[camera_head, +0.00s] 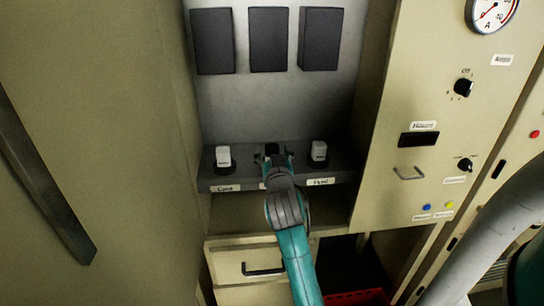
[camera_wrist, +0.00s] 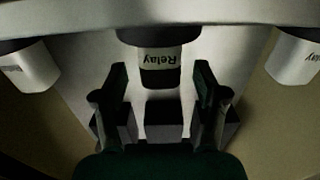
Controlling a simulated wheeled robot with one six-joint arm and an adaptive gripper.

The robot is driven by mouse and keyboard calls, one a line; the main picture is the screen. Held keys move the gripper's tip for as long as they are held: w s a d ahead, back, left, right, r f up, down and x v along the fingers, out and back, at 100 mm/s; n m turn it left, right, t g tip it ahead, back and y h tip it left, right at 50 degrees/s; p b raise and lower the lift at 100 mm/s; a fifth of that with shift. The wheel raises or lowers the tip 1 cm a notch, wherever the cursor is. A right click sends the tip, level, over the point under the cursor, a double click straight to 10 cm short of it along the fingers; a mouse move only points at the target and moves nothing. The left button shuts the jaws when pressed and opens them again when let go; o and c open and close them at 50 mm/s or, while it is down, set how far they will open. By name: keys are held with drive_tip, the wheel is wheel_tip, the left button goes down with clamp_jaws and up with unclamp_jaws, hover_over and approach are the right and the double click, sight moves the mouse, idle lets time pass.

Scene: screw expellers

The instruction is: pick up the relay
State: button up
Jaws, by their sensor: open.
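The middle relay (camera_wrist: 161,58) shows in the wrist view, with a white label reading "Relay" upside down and a dark end. My gripper (camera_wrist: 161,80) is open there, one dark finger on each side of the relay's dark end, with no clear contact. In the head view my gripper (camera_head: 272,152) is over the middle of the dark shelf (camera_head: 345,172) and hides most of this relay. White relays stand in round sockets on the shelf at the left (camera_head: 223,155) and right (camera_head: 318,150). They also show at the wrist view's edges.
Three dark boxes (camera_head: 268,40) hang on the grey back wall above. Cabinet walls stand close on both sides, with a control panel (camera_head: 425,140) on the right. A drawer (camera_head: 262,262) with a black handle is below the shelf, and a red bin (camera_head: 357,298) is lower right.

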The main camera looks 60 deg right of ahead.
drive_tip(key=shift+x, duration=0.9)
drive_tip(key=c, duration=1.3)
